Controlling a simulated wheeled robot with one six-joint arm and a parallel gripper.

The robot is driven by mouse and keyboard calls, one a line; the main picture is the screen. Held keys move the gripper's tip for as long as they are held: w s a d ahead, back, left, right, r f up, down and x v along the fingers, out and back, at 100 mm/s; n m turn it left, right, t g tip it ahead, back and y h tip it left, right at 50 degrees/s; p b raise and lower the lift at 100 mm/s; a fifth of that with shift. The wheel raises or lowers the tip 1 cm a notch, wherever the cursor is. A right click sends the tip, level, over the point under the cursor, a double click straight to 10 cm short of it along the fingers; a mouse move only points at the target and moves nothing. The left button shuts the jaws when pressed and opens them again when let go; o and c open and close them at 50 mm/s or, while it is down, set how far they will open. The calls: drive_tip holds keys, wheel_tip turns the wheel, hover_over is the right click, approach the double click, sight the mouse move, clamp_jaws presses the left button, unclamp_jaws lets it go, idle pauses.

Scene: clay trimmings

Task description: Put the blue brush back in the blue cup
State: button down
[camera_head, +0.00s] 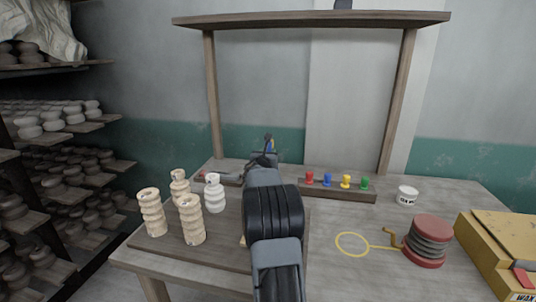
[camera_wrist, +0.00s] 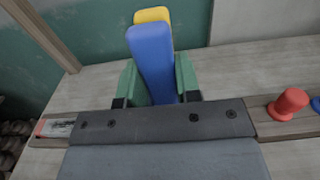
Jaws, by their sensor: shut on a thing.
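My gripper (camera_wrist: 157,92) is shut on a long blue piece, which I take to be the blue brush (camera_wrist: 152,55). Green finger parts show on both sides of it in the wrist view. A yellow piece (camera_wrist: 153,15) shows just behind its top; I cannot tell whether it is part of the brush. In the head view the gripper (camera_head: 269,150) is small, above the back of the table, left of the row of coloured pieces. The small blue piece (camera_head: 327,180) there, second from left, appears to be the blue cup. Its edge shows at the wrist view's right (camera_wrist: 316,103).
Beside it on a dark strip (camera_head: 337,193) stand red (camera_head: 310,177), yellow (camera_head: 347,181) and green (camera_head: 364,183) pieces. Several turned clay pieces (camera_head: 191,219) stand on a board at left. A white tub (camera_head: 407,196), red-and-grey reel (camera_head: 428,241) and yellow box (camera_head: 503,250) are at right. A wooden frame (camera_head: 397,105) rises behind.

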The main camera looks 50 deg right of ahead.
drive_tip(key=shift+f+b, duration=0.25)
drive_tip(key=shift+b, duration=0.05)
drive_tip(key=c, duration=0.8)
unclamp_jaws()
drive_tip(key=shift+r, duration=0.1)
drive_tip(key=shift+r+p, duration=0.1)
drive_tip(key=shift+p, duration=0.6)
drive_tip(key=b+v, duration=0.1)
drive_tip(key=v, duration=0.8)
drive_tip(key=b+v, duration=0.1)
drive_tip(key=v, duration=0.3)
drive_tip(key=shift+s+a+f+b, duration=0.25)
drive_tip(key=shift+a+f+b, duration=0.1)
drive_tip(key=shift+r, duration=0.1)
